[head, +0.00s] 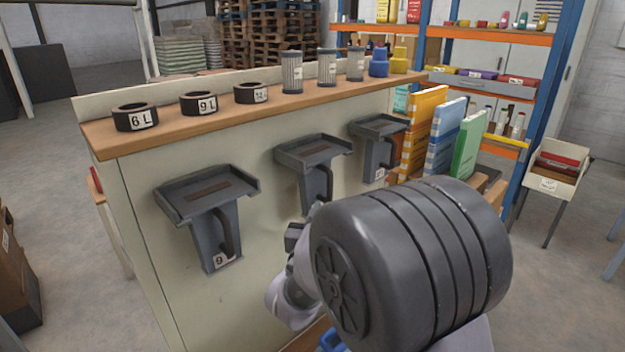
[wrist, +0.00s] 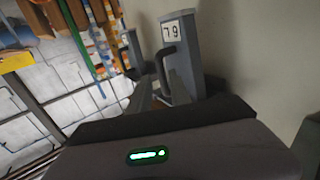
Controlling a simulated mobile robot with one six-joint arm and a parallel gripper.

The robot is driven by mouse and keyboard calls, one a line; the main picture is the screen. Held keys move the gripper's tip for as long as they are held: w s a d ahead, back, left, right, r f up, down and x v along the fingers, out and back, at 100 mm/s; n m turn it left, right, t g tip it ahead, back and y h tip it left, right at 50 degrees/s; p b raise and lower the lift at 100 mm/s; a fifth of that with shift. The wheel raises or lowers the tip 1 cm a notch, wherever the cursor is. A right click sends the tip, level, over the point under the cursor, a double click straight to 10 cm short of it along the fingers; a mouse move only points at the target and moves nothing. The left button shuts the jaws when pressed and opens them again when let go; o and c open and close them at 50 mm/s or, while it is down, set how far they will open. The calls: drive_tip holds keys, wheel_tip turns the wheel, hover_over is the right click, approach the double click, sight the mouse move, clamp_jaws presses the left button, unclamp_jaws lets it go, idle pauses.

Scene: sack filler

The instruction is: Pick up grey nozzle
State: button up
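Three grey nozzles hang on the front of the pale panel in the head view: a near one (head: 212,218), a middle one (head: 314,158) and a far one (head: 378,135). Each has a wide tray-like top and a narrower body; handles show on the near and middle ones. My gripper (head: 294,236) is just below and left of the middle nozzle, and my arm hides that nozzle's lower part. In the wrist view a numbered nozzle (wrist: 184,58) with a dark handle appears upside down, close ahead of my gripper.
A wooden shelf (head: 190,122) tops the panel, holding black rings (head: 135,117), grey cylinders (head: 292,72) and blue and yellow items. Coloured upright packs (head: 441,138) stand right of the nozzles. An orange-and-blue rack (head: 500,35) is behind.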

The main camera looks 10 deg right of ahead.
sight(329, 196)
drive_tip(key=b+x, duration=0.1)
drive_tip(key=x, duration=0.7)
drive_tip(key=shift+f+b, duration=0.2)
drive_tip(key=shift+b, duration=0.1)
drive_tip(key=shift+r, duration=0.15)
clamp_jaws()
idle(0.7)
